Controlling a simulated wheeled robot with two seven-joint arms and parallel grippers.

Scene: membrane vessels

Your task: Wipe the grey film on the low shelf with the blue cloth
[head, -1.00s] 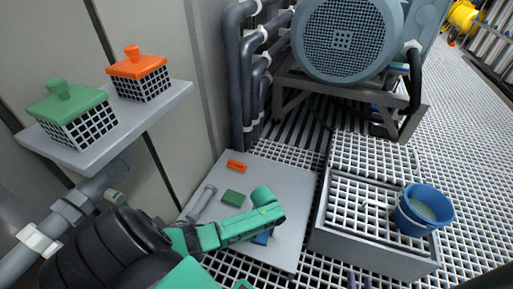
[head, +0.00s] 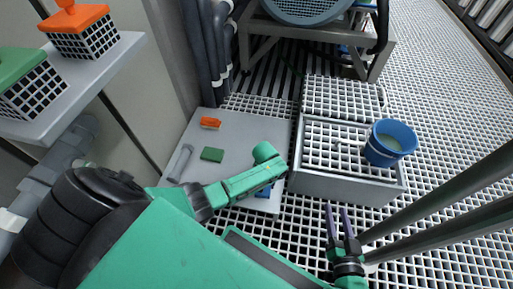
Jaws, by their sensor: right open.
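My right gripper (head: 337,209) is open and empty, with two thin purple-grey fingers apart, above the floor grating in front of the grey box. A blue piece (head: 265,192), which looks like the blue cloth, lies at the near right edge of a grey panel (head: 250,133). A green link of my arm partly covers it. The gripper is right of the blue piece and apart from it. I cannot make out a grey film on any surface. A grey shelf (head: 112,66) on the left wall carries caged vessels. My left gripper is not in view.
An orange item (head: 210,123), a green block (head: 212,154) and a grey tube (head: 180,163) lie on the panel. A blue bucket (head: 390,143) stands on the grated box (head: 340,186). Dark poles (head: 440,205) cross at right. Open grating lies beyond the bucket.

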